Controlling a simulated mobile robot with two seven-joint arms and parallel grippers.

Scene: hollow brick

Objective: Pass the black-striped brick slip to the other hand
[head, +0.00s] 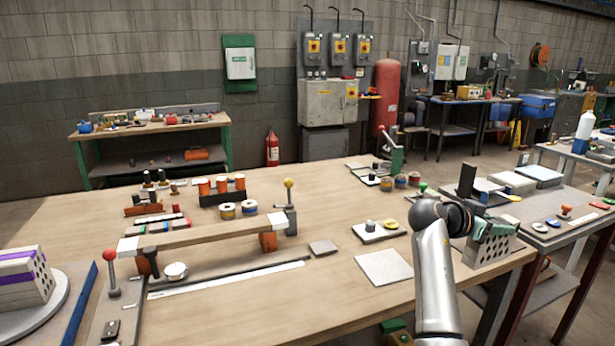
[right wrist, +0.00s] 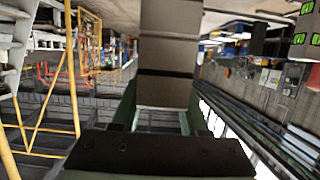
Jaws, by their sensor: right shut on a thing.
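My right gripper (head: 492,232) is shut on a grey block with black stripes, the black-striped brick slip (right wrist: 168,55). In the right wrist view the slip runs up from between the two fingers. In the head view a grey face with rows of dark holes (head: 488,252) shows just below the green fingers, and I take it for the same block. It is at the right end of the wooden table, and I cannot tell whether it touches the top. Part of it is hidden by the fingers. My left gripper is not in view.
A purple-striped hollow brick (head: 24,275) sits on a round plate at the left. A long bar (head: 190,238) lies across clamps on the wooden table. A pale square tile (head: 384,267) is left of my right arm. A side table with small parts (head: 590,232) stands at the right.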

